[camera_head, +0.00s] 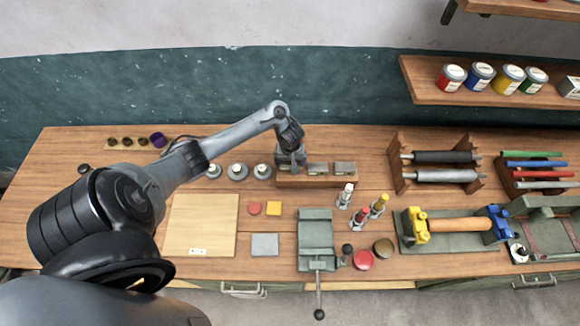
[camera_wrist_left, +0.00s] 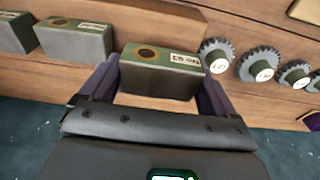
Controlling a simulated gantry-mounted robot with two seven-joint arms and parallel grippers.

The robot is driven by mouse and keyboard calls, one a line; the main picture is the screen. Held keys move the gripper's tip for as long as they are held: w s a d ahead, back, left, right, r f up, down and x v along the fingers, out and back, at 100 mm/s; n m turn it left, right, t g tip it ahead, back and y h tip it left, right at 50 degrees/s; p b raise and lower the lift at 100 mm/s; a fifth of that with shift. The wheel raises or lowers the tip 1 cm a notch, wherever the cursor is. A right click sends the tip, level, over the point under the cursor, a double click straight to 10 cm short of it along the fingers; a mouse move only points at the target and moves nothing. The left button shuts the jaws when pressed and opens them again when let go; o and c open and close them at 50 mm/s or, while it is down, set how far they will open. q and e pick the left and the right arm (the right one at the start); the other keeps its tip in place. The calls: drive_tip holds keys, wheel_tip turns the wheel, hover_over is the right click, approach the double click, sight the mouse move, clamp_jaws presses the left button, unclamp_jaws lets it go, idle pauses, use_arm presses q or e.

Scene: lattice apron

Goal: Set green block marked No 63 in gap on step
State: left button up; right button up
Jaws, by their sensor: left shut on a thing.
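The green block marked No 63 (camera_wrist_left: 160,76) is between the two fingers of my left gripper (camera_wrist_left: 158,84) in the left wrist view; its label and round brass-coloured spot show. In the head view the left gripper (camera_head: 291,160) is at the left end of the wooden step (camera_head: 316,181), shut on the block and mostly hiding it. Two similar blocks stand on the step to the right, one nearer (camera_head: 318,168) and one at the far end (camera_head: 344,167). I cannot tell whether the held block touches the step. My right gripper is not in view.
Toothed grey wheels (camera_head: 237,171) stand just left of the step. Small bottles (camera_head: 345,195) and a green vise (camera_head: 316,228) stand in front. A roller rack (camera_head: 440,174) is to the right.

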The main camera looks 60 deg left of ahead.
sight(290, 166)
use_arm(q)
drive_tip(key=shift+f+b, duration=0.5)
drive_tip(key=shift+f, duration=1.45)
drive_tip(key=shift+f, duration=0.1)
drive_tip(key=o, duration=1.4)
